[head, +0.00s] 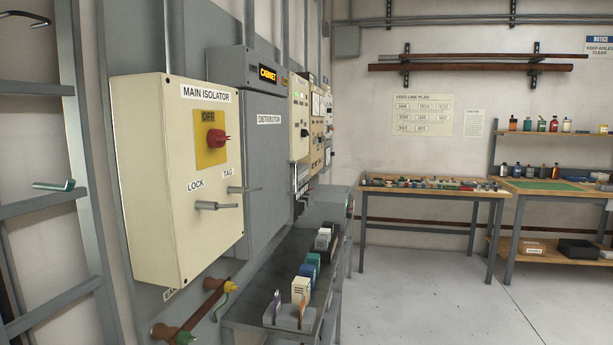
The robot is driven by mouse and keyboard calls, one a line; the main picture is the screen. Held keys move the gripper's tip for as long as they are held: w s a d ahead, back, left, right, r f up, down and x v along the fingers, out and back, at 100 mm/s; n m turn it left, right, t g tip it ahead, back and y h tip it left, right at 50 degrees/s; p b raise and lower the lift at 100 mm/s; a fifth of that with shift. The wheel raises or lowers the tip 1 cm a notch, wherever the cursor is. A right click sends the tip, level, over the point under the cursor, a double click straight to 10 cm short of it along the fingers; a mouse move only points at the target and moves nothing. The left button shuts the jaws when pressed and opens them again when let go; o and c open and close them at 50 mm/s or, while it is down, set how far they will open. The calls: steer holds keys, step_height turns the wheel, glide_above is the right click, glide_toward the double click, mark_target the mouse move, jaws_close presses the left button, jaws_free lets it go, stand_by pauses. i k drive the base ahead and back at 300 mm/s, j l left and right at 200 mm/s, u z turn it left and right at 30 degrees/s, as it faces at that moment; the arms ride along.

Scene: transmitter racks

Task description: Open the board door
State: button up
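A grey cabinet labelled DISTRIBUTION (261,170) is on the left wall in the head view, with a yellow CABINET sign at its top. Its front door looks shut. The cream MAIN ISOLATOR box (160,200) stands nearer and hides part of the cabinet's left side. The isolator has a red knob (217,138) on a yellow plate marked OFF. Grey metal pegs project below its LOCK (217,206) and TAG (246,190) labels. I cannot tell whether any panel is the one called the board door. My gripper is not in view.
A narrow bench (245,307) with several small blocks runs below the cabinet. Cream panels (299,130) stand beyond it. A grey rack (85,200) is at the far left. Wooden benches (450,190) line the back wall. Grey floor (420,310) is clear at right.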

mark_target(263, 120)
steer(key=i+l+u, duration=0.6)
steer(key=i, duration=0.15)
steer(key=i+l+u, duration=0.1)
steer(key=i+l, duration=0.75)
steer(key=i, duration=0.05)
